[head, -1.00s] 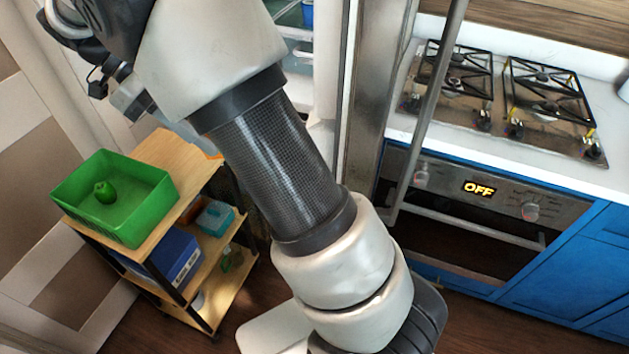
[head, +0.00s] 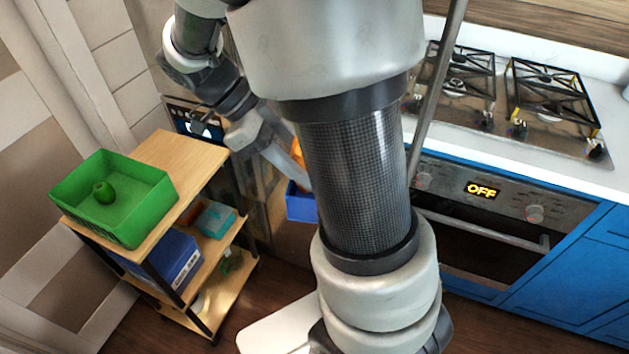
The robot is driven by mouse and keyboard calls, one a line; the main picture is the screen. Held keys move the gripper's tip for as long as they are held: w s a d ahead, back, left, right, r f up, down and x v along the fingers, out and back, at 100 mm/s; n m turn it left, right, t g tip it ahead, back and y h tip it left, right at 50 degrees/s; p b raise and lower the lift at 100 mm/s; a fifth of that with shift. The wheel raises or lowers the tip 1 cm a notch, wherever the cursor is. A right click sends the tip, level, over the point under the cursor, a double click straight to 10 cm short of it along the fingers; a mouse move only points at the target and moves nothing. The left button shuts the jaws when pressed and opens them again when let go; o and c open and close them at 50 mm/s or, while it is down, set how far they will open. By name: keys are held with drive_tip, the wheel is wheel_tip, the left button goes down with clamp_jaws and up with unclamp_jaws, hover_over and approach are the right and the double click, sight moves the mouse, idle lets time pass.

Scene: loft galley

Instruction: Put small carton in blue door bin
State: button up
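My gripper (head: 290,162) is at the centre-left, with its pale finger slanting down to the right behind my own forearm. Its fingertips are mostly hidden. A small orange piece (head: 297,150) shows right beside the finger, partly covered by the forearm; I cannot tell whether it is the small carton or whether it is held. A blue bin (head: 300,204) shows just below the gripper, its right part hidden behind my forearm. I cannot see inside it.
A wooden shelf cart (head: 190,155) stands at left with a green tray (head: 125,222) holding a green item (head: 103,191). A blue box (head: 170,262) and a teal box (head: 214,218) sit below. A stove (head: 520,110) and oven (head: 480,215) are at right, behind a vertical handle (head: 437,90).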

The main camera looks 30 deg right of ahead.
drive_tip(key=f, duration=0.3)
drive_tip(key=s+d+f, duration=0.1)
drive_tip(key=shift+f+b, duration=0.15)
drive_tip(key=shift+b, duration=0.15)
drive_tip(key=shift+r+t+y, duration=0.25)
drive_tip(key=shift+t+y, duration=0.15)
drive_tip(key=shift+y, duration=0.1)
clamp_jaws()
drive_tip(key=shift+s+d+t+y, duration=0.15)
drive_tip(key=shift+d+t+y, duration=0.15)
drive_tip(key=shift+t+y, duration=0.45)
drive_tip(key=shift+a+f, duration=0.1)
drive_tip(key=shift+f, duration=0.2)
drive_tip(key=shift+f, duration=0.1)
drive_tip(key=o, duration=1)
unclamp_jaws()
drive_tip(key=p+v, duration=0.1)
drive_tip(key=v, duration=1.1)
drive_tip(key=shift+p, duration=0.4)
